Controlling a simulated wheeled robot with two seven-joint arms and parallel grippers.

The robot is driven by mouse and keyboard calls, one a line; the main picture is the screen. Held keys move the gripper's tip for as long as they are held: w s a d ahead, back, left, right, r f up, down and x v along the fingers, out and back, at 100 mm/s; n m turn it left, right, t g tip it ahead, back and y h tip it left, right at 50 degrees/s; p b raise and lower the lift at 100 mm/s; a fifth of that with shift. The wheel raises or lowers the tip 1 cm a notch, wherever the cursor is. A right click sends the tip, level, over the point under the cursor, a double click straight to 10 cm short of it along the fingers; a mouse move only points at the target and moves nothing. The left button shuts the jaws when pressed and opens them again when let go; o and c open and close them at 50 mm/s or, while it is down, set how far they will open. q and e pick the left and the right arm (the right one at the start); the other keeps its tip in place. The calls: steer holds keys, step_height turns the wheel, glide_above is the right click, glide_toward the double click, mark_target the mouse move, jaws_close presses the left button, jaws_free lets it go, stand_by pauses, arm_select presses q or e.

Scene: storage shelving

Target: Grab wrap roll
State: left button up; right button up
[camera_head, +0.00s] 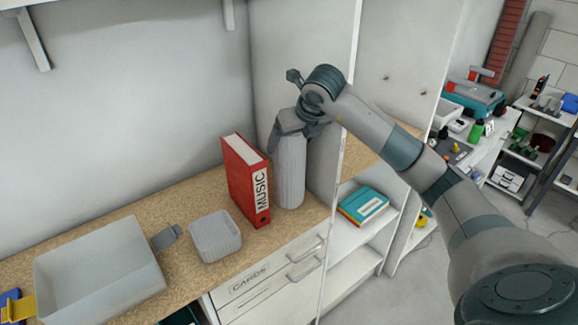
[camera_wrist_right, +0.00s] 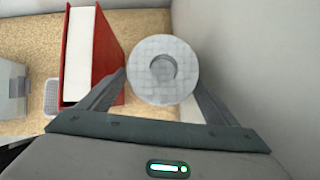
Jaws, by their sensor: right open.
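The wrap roll (camera_head: 290,172) is a tall pale grey cylinder standing upright on the wooden counter, just right of a red binder. My right gripper (camera_head: 290,127) is at its top, pointing down, with the jaws open. In the right wrist view the roll (camera_wrist_right: 163,80) shows end-on, with a round hollow core. The fingers of my right gripper (camera_wrist_right: 158,92) lie on both sides of the roll's near part; whether they touch it I cannot tell. My left gripper is not in view.
The red binder (camera_head: 246,180) marked MUSIC stands close beside the roll, and a white panel (camera_head: 322,150) rises on its right. A grey bin (camera_head: 100,275) and a small grey basket (camera_head: 215,236) stand further left. Teal books (camera_head: 363,206) lie on a lower shelf.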

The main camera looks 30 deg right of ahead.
steer(key=shift+w+f+p, duration=0.3)
steer(key=shift+f+p, duration=0.35)
steer(key=shift+p, duration=0.05)
steer(key=shift+p+x, duration=0.55)
steer(key=shift+x, duration=0.4)
steer(key=shift+w+d+f, duration=0.1)
steer(key=shift+w+f, duration=0.15)
steer(key=shift+f, duration=0.35)
steer(key=c, duration=1.2)
steer(key=shift+r, duration=0.1)
